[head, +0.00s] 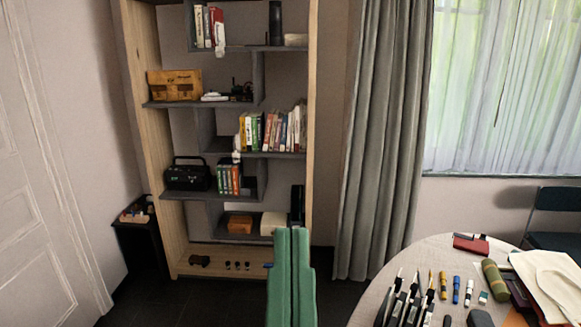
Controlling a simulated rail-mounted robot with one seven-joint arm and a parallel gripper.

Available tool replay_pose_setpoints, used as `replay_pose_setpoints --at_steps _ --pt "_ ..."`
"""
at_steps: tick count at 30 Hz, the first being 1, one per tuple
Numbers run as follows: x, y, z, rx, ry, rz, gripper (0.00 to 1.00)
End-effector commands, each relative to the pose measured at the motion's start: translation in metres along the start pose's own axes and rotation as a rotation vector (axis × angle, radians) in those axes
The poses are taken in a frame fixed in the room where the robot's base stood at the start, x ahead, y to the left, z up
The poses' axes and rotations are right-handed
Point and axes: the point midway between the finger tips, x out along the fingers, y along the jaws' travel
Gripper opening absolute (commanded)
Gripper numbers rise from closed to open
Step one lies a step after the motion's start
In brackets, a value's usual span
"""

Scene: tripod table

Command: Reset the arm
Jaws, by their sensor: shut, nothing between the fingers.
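Only the green part of my own body (291,280) rises from the bottom edge at the middle of the head view, in front of the bookshelf. I cannot make out any gripper fingers. A narrow black shape (297,205) stands just above the green part. I cannot tell whether it belongs to me or to the shelf behind.
A round table (380,278) at the lower right holds several pens, markers, a red case (471,244) and papers (548,280). A bookshelf (147,150) stands behind, a dark side table (137,236) at left, a chair (558,199) at right. Dark floor shows clear between.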

Motion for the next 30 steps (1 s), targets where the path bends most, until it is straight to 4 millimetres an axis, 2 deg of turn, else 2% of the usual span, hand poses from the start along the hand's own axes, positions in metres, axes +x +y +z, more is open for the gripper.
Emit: replay_pose_setpoints --at_steps 1,12,15,18,21,30 --pt "0.038 -0.001 -0.054 0.001 0.001 0.000 0.00" --pt "0.150 -0.004 -0.212 0.011 -0.007 -0.007 0.00" --pt "0.175 -0.005 -0.247 0.013 -0.008 -0.009 0.00" --pt "0.192 -0.005 -0.271 0.015 -0.009 -0.010 0.00" --pt "0.201 -0.006 -0.282 0.016 -0.010 -0.011 0.00" --pt "0.200 -0.006 -0.281 0.017 -0.010 -0.011 0.00"
